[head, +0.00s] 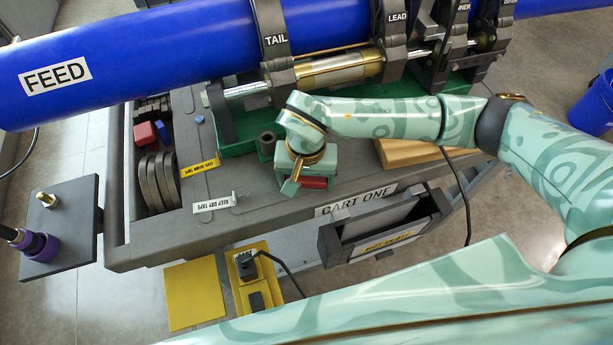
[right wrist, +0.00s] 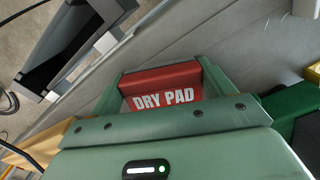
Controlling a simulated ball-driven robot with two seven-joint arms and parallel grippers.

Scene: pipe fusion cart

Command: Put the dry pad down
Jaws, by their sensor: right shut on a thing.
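The dry pad is a red block with white "DRY PAD" lettering, clear in the right wrist view (right wrist: 160,88). In the head view a red strip of the dry pad (head: 314,183) shows under my right gripper (head: 296,186). My right gripper is shut on the pad, with a green finger on each side of it in the right wrist view (right wrist: 160,82). The pad is over the grey cart top (head: 250,212), near its front edge. I cannot tell whether it touches the top. My left gripper is not in view.
A "KEEP DRY TAPE" label (head: 214,203) lies left of the gripper. A green tray (head: 237,140) and wooden block (head: 405,152) are behind it. A grey bin (head: 385,225) hangs at the cart front. The blue feed pipe (head: 150,50) and clamps span the back.

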